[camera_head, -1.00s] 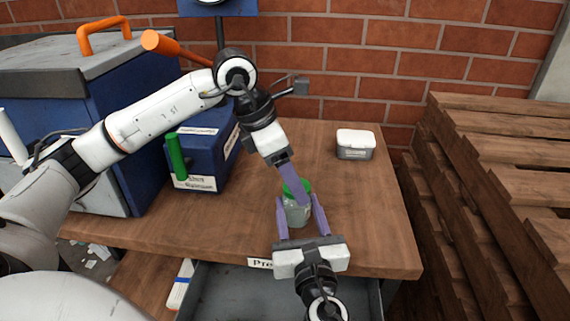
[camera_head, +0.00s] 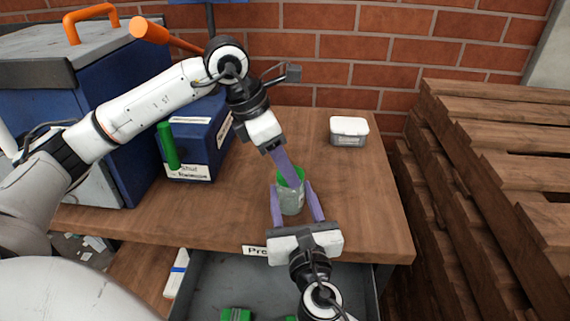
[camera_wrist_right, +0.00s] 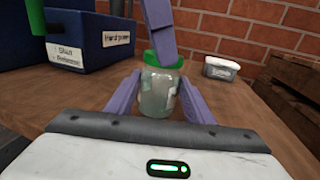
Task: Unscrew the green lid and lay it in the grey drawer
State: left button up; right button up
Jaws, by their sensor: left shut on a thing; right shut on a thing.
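A glass jar (camera_head: 291,203) stands upright near the front of the wooden bench. The green lid (camera_head: 282,181) is on top of it. My left gripper (camera_head: 292,180) reaches down from above and is shut on the lid, and its fingers hide part of it. My right gripper (camera_head: 293,192) comes from the front, with one finger on each side of the jar, shut on its body. The right wrist view shows the jar (camera_wrist_right: 158,98) between these fingers and the lid (camera_wrist_right: 152,58) above. The grey drawer (camera_head: 212,285) is open below the bench's front edge, with green things (camera_head: 236,314) inside.
A blue box (camera_head: 195,150) with a green handle stands left of the jar. A white-lidded container (camera_head: 349,131) is at the back right. A large blue case (camera_head: 60,110) fills the left, and stacked wooden planks (camera_head: 480,180) the right. Bench around the jar is clear.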

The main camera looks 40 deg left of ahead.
pick_arm(q)
jog(key=n+y, duration=0.1)
jog(key=n, duration=0.3)
jog(key=shift+t, duration=0.3)
jog(key=shift+a+n+y, duration=0.15)
jog(key=shift+n+y, duration=0.45)
jog(key=shift+n, duration=0.3)
